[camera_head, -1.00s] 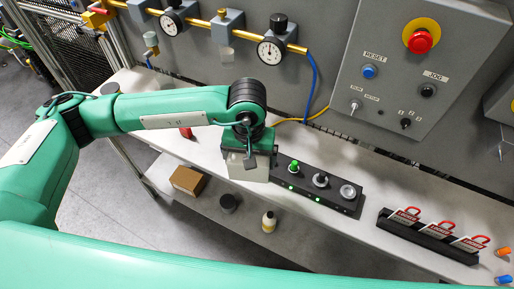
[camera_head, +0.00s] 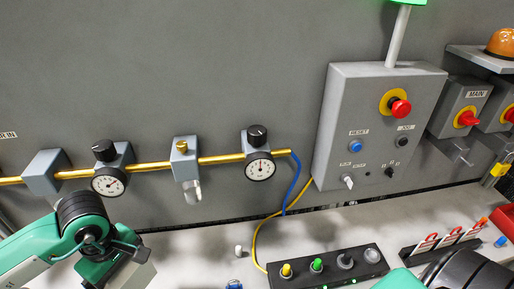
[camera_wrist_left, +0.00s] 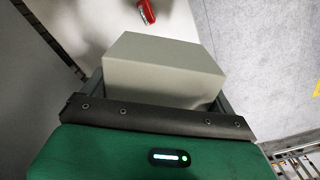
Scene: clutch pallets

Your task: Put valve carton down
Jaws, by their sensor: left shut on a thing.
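The valve carton, a plain pale grey box (camera_wrist_left: 163,65), fills the upper middle of the left wrist view. My left gripper (camera_wrist_left: 160,92) is shut on it, with one dark finger along each side. In the head view my left wrist is at the bottom left, and a pale part of the carton (camera_head: 137,277) shows at the bottom edge beside it. The carton's underside is hidden, so I cannot tell whether it touches anything. My right gripper is outside the view; only part of my right arm shows at the lower right.
A pale bench (camera_head: 205,245) runs below a grey wall panel. A black button strip (camera_head: 330,266) and a rack of red-and-white tags (camera_head: 445,240) stand on it. A red object (camera_wrist_left: 146,12) lies beyond the carton in the wrist view. Gauges (camera_head: 108,182) line the brass pipe.

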